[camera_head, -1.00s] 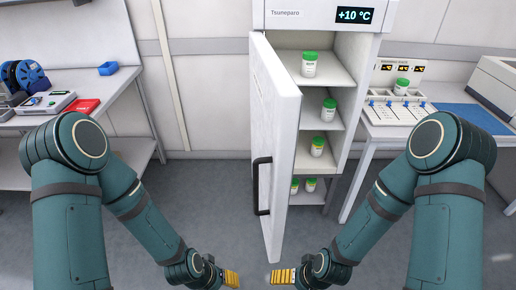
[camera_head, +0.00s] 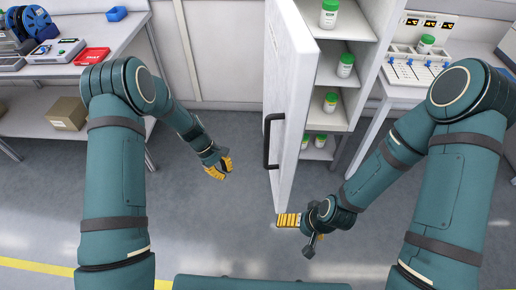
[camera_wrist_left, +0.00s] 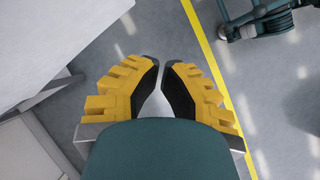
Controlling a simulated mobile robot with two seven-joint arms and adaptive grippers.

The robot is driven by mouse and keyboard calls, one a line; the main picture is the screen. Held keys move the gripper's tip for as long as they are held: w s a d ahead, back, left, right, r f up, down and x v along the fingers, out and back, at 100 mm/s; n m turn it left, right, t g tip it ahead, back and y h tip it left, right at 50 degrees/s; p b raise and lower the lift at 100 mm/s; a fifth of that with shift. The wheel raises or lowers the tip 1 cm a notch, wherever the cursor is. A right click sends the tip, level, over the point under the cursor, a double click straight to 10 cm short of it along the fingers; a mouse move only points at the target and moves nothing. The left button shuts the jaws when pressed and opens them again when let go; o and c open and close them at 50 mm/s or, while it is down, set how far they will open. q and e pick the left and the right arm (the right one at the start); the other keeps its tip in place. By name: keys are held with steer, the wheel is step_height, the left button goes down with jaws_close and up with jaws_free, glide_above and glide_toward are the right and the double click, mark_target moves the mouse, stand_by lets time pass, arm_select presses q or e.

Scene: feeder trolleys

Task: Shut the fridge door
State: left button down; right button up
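The fridge door (camera_head: 300,95) is white and stands wide open, swung out toward me, in the head view. Its dark vertical handle (camera_head: 268,140) is on the left side of the door. My left gripper (camera_head: 217,169), with yellow fingers, is left of the door, apart from the handle. In the left wrist view its fingers (camera_wrist_left: 161,68) are empty, with a narrow gap between the tips. My right gripper (camera_head: 279,220) is low by the door's bottom end; I cannot tell whether it touches the door or how its fingers stand.
The fridge shelves (camera_head: 345,28) hold several green-capped jars (camera_head: 330,14). A bench (camera_head: 130,32) with a blue bin stands at left, a cardboard box (camera_head: 67,113) below it. A table (camera_head: 395,90) with instruments is right of the fridge. The floor left of the door is clear.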

arm_select(q)
steer(key=w+d+r+n+g+h+p, duration=0.1)
steer(key=w+r+n+h, duration=0.15)
steer(key=w+r, duration=0.75)
steer(key=s+d+f+b, duration=0.1)
steer(key=s+d+f, duration=0.4)
steer(key=d, duration=0.5)
steer(key=shift+s+d+f+b, duration=0.2)
steer(key=shift+f+b, duration=0.15)
arm_select(e)
steer(key=shift+w+f, duration=0.2)
steer(key=shift+w, duration=0.25)
arm_select(q)
steer(key=shift+d+h, duration=0.1)
steer(key=shift+h, duration=0.15)
